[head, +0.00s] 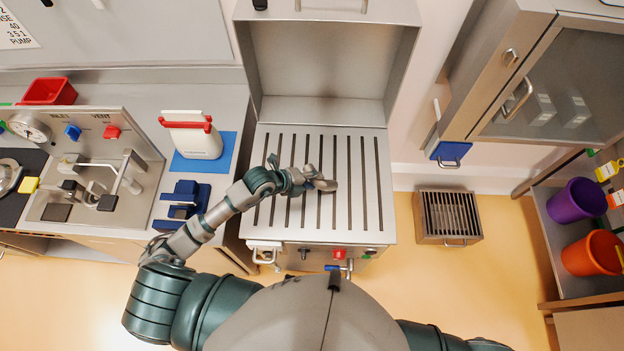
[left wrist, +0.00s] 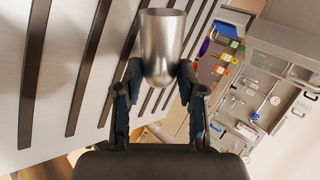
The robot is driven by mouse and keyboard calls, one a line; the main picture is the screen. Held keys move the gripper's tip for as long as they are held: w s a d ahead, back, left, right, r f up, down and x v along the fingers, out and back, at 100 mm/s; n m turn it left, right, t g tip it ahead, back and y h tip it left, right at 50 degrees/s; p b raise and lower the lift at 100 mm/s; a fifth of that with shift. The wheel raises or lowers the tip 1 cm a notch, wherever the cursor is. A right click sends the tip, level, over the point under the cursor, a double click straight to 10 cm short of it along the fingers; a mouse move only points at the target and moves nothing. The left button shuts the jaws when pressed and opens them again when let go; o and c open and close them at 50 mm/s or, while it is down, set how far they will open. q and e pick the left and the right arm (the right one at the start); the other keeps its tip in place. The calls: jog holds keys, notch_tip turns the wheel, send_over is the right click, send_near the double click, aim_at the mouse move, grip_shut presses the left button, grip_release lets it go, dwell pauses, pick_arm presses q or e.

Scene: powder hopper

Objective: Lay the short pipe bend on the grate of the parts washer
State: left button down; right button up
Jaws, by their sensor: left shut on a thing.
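The short pipe bend (head: 325,185) is a shiny metal piece at the tip of my left gripper (head: 301,178). In the left wrist view, the pipe bend (left wrist: 162,45) stands between the two dark fingers of the left gripper (left wrist: 160,78), which are shut on it. The parts washer's slotted grate (head: 355,222) lies under the gripper and the bend in the head view; its dark slots also show in the left wrist view (left wrist: 60,75). I cannot tell whether the bend touches the grate. My right gripper is out of view.
The washer's raised lid (head: 320,60) stands behind the grate. Left are a blue vise-like block (head: 182,203), a white container with a red handle (head: 192,135) and a valve panel (head: 85,170). Right are a floor crate (head: 449,215) and an overhead cabinet (head: 550,85).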

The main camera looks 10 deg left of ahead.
pick_arm(q)
jog(key=c, duration=0.6)
grip_release()
jog(key=v, duration=1.2)
jog(key=shift+a, duration=0.1)
